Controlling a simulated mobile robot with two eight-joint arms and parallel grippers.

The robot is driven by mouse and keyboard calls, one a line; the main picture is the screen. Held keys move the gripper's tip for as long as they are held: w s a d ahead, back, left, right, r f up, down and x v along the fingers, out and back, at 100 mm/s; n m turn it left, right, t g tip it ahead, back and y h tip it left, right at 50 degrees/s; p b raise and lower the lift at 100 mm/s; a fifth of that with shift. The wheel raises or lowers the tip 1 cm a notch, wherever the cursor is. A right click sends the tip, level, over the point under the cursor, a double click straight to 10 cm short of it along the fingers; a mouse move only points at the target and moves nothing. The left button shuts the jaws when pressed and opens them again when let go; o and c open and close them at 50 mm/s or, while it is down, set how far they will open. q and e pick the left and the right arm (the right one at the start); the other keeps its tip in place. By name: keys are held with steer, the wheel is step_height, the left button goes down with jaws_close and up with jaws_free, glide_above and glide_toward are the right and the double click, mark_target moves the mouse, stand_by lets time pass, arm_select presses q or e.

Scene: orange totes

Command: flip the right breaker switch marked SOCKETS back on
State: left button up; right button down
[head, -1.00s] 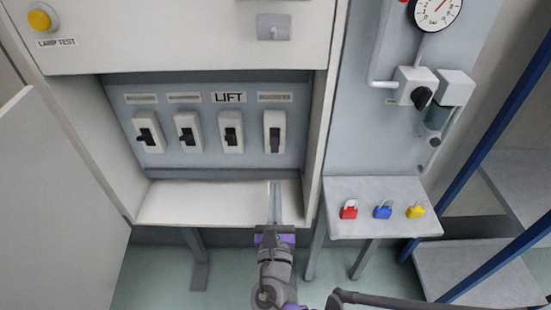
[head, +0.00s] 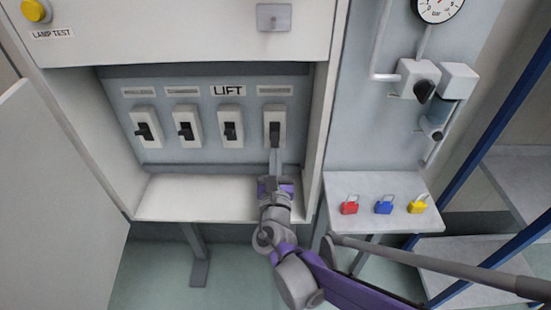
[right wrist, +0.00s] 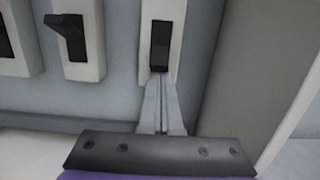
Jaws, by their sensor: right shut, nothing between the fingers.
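The rightmost breaker switch (head: 275,128) is a white upright plate with a black lever, at the right end of a row in the recessed panel. Its small label (head: 275,90) is too blurred to read. In the right wrist view, the black lever (right wrist: 161,45) shows at top centre, with its darker lower part nearest the fingers. My right gripper (head: 275,153) is shut and empty, its fingers pointing up at the lower end of this switch. In the right wrist view, the fingertips (right wrist: 159,78) are just below the lever; I cannot tell whether they touch. My left gripper is not in view.
Other similar switches stand to the left, one under a LIFT label (head: 228,90). The cabinet's side wall (head: 318,150) is close on the right. A ledge (head: 195,198) lies below the panel. A small shelf (head: 345,215) at right holds red, blue and yellow padlocks.

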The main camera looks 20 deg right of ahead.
mark_target(276, 143)
steer(key=r+g+p, duration=0.1)
steer(key=g+p, duration=0.1)
steer(key=s+r+g+y+p, duration=0.1)
steer(key=g+p, duration=0.1)
steer(key=p, duration=0.1)
steer(key=r+g+p, duration=0.1)
steer(key=p, duration=0.2)
steer(key=shift+s+a+r+g+y, duration=0.15)
steer(key=shift+r+g+y, duration=0.15)
steer(key=shift+r+g, duration=0.1)
steer(key=shift+r+g+y+p, duration=0.45)
steer(key=shift+g+p, duration=0.55)
steer(key=shift+g, duration=0.2)
steer(key=shift+f, duration=0.25)
steer(key=shift+r, duration=0.15)
steer(key=shift+r+p, duration=0.45)
steer(key=shift+r, duration=0.2)
steer(key=shift+r, duration=0.1)
